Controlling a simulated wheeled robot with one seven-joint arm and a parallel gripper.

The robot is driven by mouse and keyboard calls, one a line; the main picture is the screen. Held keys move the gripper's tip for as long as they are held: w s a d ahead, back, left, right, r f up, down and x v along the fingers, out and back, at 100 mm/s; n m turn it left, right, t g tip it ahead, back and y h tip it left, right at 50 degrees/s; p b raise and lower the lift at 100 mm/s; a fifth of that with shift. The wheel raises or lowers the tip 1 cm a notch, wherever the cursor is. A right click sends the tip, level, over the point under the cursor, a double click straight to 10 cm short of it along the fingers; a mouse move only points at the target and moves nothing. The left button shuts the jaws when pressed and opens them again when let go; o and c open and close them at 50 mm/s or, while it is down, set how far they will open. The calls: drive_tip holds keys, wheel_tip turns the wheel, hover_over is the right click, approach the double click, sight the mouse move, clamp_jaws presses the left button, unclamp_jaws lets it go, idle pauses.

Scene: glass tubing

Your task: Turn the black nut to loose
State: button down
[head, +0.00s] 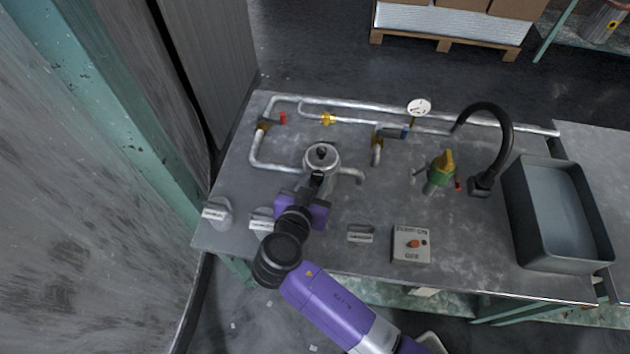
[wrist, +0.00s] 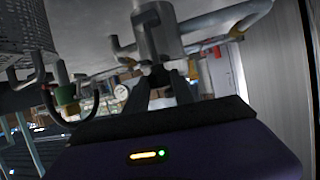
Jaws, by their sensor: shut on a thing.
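The black nut (head: 321,152) sits on top of a round grey metal housing (head: 334,161) joined to pipes on the bench. My gripper (head: 317,177) reaches the housing from its front side. In the wrist view, my gripper (wrist: 161,80) has its two dark fingers close together on a small dark part just below the grey cylinder; it looks like the nut, but the fingers cover most of it.
Pipes with a gauge (head: 419,107) run along the back. A green and yellow valve (head: 440,170), a black tap (head: 488,150) and a grey basin (head: 560,215) stand to the right. A switch box (head: 411,245) and labelled grey parts (head: 217,213) line the front edge.

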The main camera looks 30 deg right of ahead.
drive_tip(key=shift+s+d+n+t+y, duration=0.1)
drive_tip(key=shift+n+t+y, duration=0.2)
drive_tip(key=n+t+y, duration=0.1)
drive_tip(key=n+t+y+p, duration=0.1)
drive_tip(key=n+y, duration=0.1)
drive_tip(key=shift+s+d+r, duration=0.1)
drive_tip(key=shift+s+d, duration=0.1)
drive_tip(key=shift+d, duration=0.1)
drive_tip(key=shift+d+n+t+y+p, duration=0.1)
drive_tip(key=shift+n+t+y+p, duration=0.3)
drive_tip(key=shift+n+y+p, duration=0.55)
drive_tip(key=shift+n+y, duration=0.25)
drive_tip(key=shift+y, duration=0.1)
drive_tip(key=c, duration=1.1)
unclamp_jaws()
drive_tip(key=shift+o, duration=0.2)
drive_tip(key=shift+f, duration=0.2)
